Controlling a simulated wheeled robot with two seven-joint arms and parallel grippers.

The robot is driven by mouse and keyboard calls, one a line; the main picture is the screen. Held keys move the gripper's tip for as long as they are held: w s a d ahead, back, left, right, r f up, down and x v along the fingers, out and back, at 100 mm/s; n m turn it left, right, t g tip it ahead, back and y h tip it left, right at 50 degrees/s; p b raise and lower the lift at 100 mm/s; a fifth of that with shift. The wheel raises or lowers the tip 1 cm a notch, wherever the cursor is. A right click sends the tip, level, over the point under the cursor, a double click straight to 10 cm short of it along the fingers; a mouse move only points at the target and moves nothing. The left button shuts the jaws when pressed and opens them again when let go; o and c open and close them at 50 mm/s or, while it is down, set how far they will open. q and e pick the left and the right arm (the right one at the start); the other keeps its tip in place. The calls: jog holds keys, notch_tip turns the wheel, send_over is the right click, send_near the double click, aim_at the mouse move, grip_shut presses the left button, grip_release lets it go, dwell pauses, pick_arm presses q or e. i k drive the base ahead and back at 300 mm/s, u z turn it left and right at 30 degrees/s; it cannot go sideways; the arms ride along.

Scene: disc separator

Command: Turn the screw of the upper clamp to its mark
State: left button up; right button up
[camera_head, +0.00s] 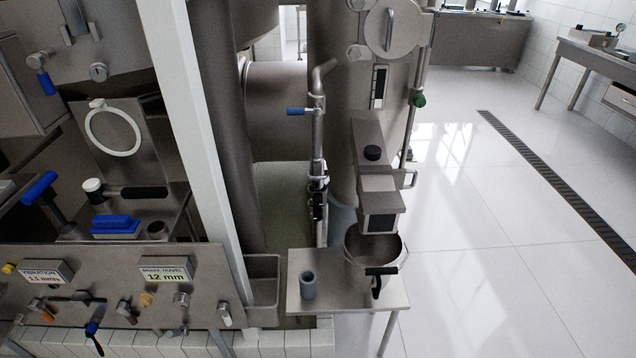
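Neither of my grippers is in view. I cannot tell for certain which part is the upper clamp or its screw, and no turning mark can be made out. A steel housing with a round cover (390,30) stands at the top centre, with round metal knobs (358,53) at its left side. On the left, a steel control panel (215,275) carries small knobs and levers, a sign reading "12 mm" (166,270) and another display (46,271) with a hard-to-read value.
A small steel table (335,298) holds a grey cup (308,285) and a steel pot (394,248) with a black handle. A white post (192,140) crosses the left side.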

aim_at(317, 201)
jog(key=k, duration=0.55)
jog(key=u, duration=0.75)
jog(key=i, duration=1.45)
jog(key=z, duration=0.3)
